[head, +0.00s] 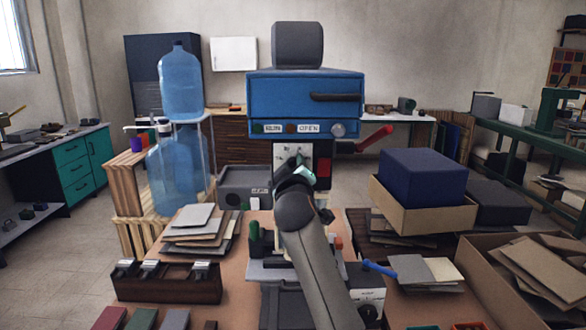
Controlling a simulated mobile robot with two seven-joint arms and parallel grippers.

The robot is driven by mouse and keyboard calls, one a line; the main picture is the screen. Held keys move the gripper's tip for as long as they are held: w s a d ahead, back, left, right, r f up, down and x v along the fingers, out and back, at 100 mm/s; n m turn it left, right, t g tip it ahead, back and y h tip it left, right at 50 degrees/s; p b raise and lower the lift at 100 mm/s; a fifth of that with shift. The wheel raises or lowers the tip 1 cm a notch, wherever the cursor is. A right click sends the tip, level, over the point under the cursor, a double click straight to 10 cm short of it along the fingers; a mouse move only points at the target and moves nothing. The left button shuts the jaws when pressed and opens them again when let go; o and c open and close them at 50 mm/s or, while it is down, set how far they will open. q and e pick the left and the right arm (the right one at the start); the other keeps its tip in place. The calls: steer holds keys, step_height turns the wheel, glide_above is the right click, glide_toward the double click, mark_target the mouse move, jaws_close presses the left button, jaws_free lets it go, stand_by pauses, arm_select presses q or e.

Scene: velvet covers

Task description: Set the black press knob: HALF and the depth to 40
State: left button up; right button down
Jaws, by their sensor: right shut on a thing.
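The blue press (300,92) stands in the middle, with a dark grey block on top. A white dial plate (288,151) with small marks is on its front, below the blue head. My right gripper (298,166) is at this plate, shut, with my arm reaching up from below. The black press knob is hidden behind the gripper, which appears to be shut on it. No depth scale can be read. A silver round knob (338,130) sits at the lower right of the blue head, beside an OPEN label (308,128). My left gripper is not in view.
A red lever (374,138) sticks out right of the press. A blue box in a carton (424,203) stands to the right and water bottles (180,85) to the left. Grey sheets (197,232) and a dark tool rack (168,284) lie at left on the bench.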

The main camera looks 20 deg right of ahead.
stand_by(0.4)
steer(key=shift+c, duration=2.2)
jaws_free()
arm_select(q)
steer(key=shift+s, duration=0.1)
arm_select(e)
steer(key=shift+s, duration=0.1)
